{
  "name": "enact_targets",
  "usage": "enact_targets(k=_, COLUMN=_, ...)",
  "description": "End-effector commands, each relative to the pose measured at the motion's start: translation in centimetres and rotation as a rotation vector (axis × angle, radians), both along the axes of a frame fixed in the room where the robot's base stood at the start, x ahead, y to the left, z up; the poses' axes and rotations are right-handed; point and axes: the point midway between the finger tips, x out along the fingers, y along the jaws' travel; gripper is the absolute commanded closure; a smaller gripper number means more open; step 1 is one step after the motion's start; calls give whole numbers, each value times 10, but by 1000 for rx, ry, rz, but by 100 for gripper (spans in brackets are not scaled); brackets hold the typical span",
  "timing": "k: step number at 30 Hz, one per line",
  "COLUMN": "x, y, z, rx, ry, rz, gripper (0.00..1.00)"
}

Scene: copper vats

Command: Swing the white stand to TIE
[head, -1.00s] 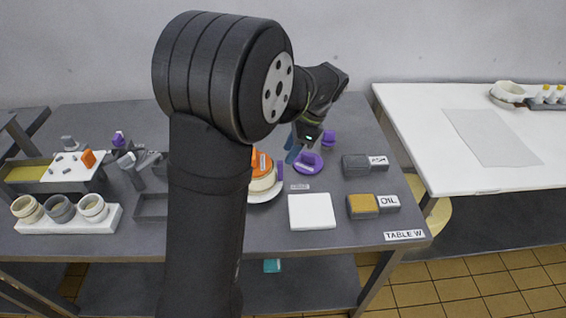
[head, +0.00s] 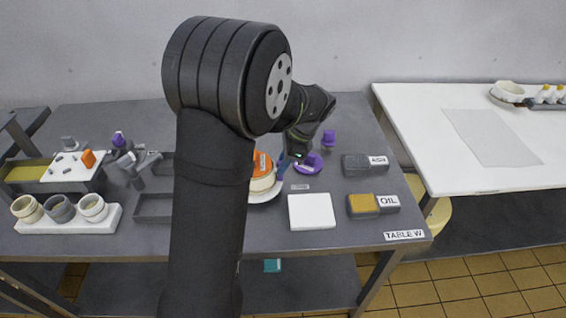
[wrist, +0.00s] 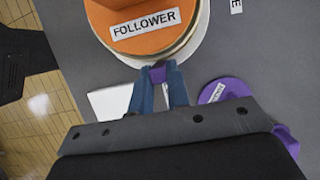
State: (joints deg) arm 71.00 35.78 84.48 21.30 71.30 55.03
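The white stand (head: 270,196) is a round plate, mostly hidden, under a cream vat with an orange top (head: 262,165). The wrist view shows the orange top (wrist: 140,32), lettered FOLLOWER, and a white rim (wrist: 205,22) beside it. A small purple piece (wrist: 157,74) sticks out at the vat's near side. My gripper (wrist: 158,72) has its two blue fingers on either side of this piece; whether they press on it I cannot tell. In the head view my gripper (head: 283,165) is right of the vat. A white label (wrist: 236,5) is cut off, showing E.
A purple disc (head: 310,166) lies close to the right of my gripper. A white square tile (head: 311,211) lies in front. Grey blocks stand by the ASH (head: 378,160) and OIL (head: 388,201) labels. Three cups in a white rack (head: 62,224) stand at left.

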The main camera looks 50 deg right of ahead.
Motion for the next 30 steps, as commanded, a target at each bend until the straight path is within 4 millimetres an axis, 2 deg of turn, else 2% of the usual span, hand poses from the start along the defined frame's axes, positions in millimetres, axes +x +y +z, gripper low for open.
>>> enact_targets(k=14, x=3, y=-3, z=1, rx=0, ry=0, rz=50, gripper=100)
enact_targets(k=30, x=20, y=-15, z=1, rx=0, ry=0, rz=299, gripper=100)
